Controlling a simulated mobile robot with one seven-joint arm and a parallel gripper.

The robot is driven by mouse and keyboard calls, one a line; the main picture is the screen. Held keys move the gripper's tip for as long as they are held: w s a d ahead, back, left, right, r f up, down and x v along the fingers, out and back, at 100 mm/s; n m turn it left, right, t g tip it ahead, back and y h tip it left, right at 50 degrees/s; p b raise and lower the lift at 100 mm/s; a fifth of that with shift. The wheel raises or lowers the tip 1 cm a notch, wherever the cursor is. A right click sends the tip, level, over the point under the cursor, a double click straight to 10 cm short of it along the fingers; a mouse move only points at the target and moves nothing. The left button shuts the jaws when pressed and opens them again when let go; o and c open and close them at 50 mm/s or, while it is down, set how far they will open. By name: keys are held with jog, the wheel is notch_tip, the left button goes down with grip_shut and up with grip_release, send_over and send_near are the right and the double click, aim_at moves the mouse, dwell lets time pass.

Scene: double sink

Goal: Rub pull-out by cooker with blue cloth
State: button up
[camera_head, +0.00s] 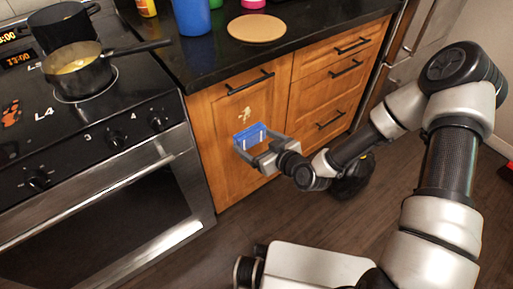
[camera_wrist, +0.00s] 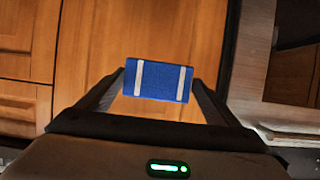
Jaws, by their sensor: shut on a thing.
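The blue cloth (camera_head: 251,133) is a small folded block with pale bands, and it also shows in the wrist view (camera_wrist: 158,81). My gripper (camera_head: 256,142) is shut on the cloth, one finger on each side; the wrist view shows the fingers (camera_wrist: 158,90) at its left and right ends. The pull-out by the cooker is the wooden front (camera_head: 215,115) with a dark bar handle near its top. A pale, light-coloured stain (camera_head: 244,114) is on this front, just above the cloth. I cannot tell whether the cloth touches the wood.
The cooker (camera_head: 110,190) stands left of the pull-out, with pots (camera_head: 77,70) on its hob. A dark counter (camera_head: 215,62) above bears a round board (camera_head: 257,28) and a blue container (camera_head: 191,14). Drawers (camera_head: 330,90) are to the right. Floor (camera_head: 235,235) in front is partly clear.

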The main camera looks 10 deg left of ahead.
aim_at(245, 131)
jog(key=shift+w+a, duration=0.95)
jog(key=shift+a, duration=0.15)
jog(key=shift+w+a, duration=0.9)
jog(key=shift+a, duration=0.2)
jog(key=shift+w+a, duration=0.6)
jog(key=shift+a, duration=0.1)
